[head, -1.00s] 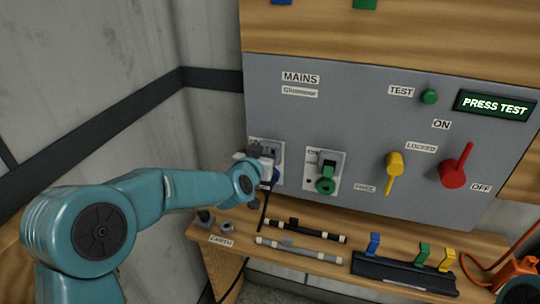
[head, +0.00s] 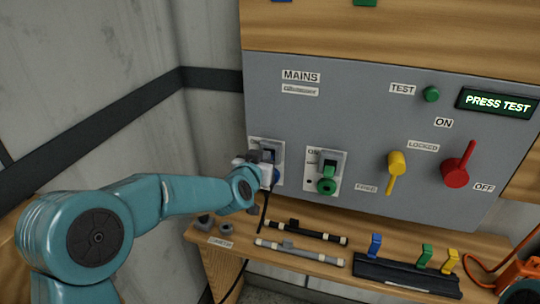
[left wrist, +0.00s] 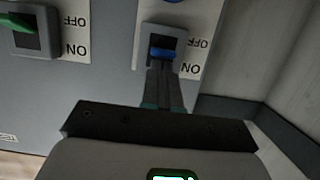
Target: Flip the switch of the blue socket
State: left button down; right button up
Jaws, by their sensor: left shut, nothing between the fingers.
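The blue socket (head: 277,175) is at the left of the grey panel in the head view, partly hidden by my left gripper. Its blue switch (left wrist: 162,55) shows in the left wrist view, set in a grey housing between OFF and ON labels. My left gripper (head: 262,163) is shut and empty. In the left wrist view its fingertips (left wrist: 161,68) are right at the ON-side edge of the blue switch; I cannot tell whether they touch it. My right gripper is not in view.
The green socket (head: 326,186) is just right of the blue one. A yellow lever (head: 396,164) and a red lever (head: 456,175) are farther right. A wooden shelf (head: 300,257) below holds fuses and a black rack (head: 400,276). A black cable hangs near my gripper.

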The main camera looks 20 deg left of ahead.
pick_arm(q)
jog(key=shift+f, duration=0.2)
jog(key=shift+r, duration=0.45)
jog(key=shift+s, duration=0.1)
jog(key=v, duration=0.9)
dwell(0.6)
